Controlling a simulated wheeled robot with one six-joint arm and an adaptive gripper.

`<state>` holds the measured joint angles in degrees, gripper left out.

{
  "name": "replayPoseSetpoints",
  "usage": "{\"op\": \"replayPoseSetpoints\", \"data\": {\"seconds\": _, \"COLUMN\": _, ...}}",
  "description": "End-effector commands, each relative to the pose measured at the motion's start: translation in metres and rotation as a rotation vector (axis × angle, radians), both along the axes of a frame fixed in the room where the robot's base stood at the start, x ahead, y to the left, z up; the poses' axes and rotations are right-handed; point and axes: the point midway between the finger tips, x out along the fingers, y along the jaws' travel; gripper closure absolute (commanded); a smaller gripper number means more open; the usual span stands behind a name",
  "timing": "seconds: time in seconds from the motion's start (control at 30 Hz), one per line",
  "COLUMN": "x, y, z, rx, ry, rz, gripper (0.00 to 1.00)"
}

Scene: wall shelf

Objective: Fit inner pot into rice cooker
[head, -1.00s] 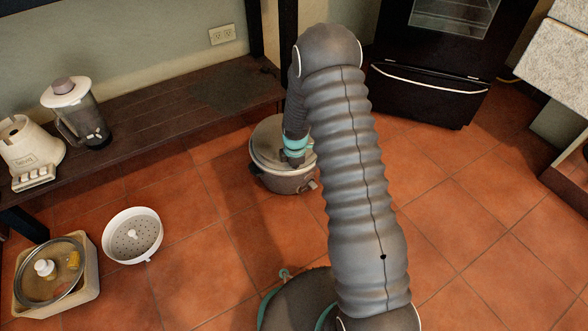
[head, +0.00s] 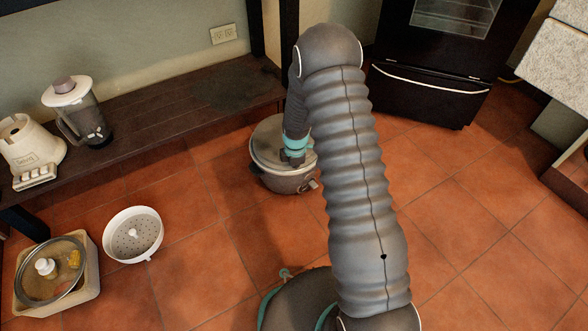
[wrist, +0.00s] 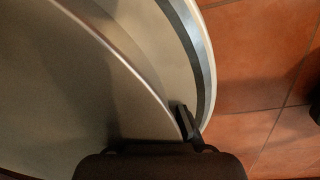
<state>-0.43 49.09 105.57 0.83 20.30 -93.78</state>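The rice cooker (head: 285,181) stands on the tiled floor beside the low dark bench. A grey, round inner pot (head: 268,149) shows at its top, partly hidden by my arm. In the wrist view, the pot (wrist: 60,90) fills the left side, its thin curved rim running down to my gripper. The cooker's pale rim with a dark band (wrist: 200,60) curves outside it. My gripper (head: 294,160) points down at the near right part of the pot's rim. In the wrist view, a dark finger (wrist: 184,120) is against or beside this rim; the other finger is not clear.
A white perforated steamer basket (head: 132,235) and a cream tray (head: 85,285) with a glass lid (head: 48,283) lie on the floor at left. A blender (head: 83,115) and a white appliance base (head: 30,150) stand on the bench (head: 150,120). Floor to the right is clear.

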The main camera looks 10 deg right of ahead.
Motion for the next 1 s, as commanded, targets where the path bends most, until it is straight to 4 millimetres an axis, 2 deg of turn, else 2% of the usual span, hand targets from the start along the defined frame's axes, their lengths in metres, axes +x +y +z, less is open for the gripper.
{"op": "replayPoseSetpoints", "data": {"seconds": 0.03, "x": 0.004, "y": 0.001, "z": -0.009, "rx": 0.000, "ry": -0.014, "rz": 0.000, "gripper": 1.00}}
{"op": "replayPoseSetpoints", "data": {"seconds": 1.0, "x": 0.005, "y": 0.001, "z": -0.020, "rx": 0.001, "ry": -0.009, "rz": 0.000, "gripper": 1.00}}
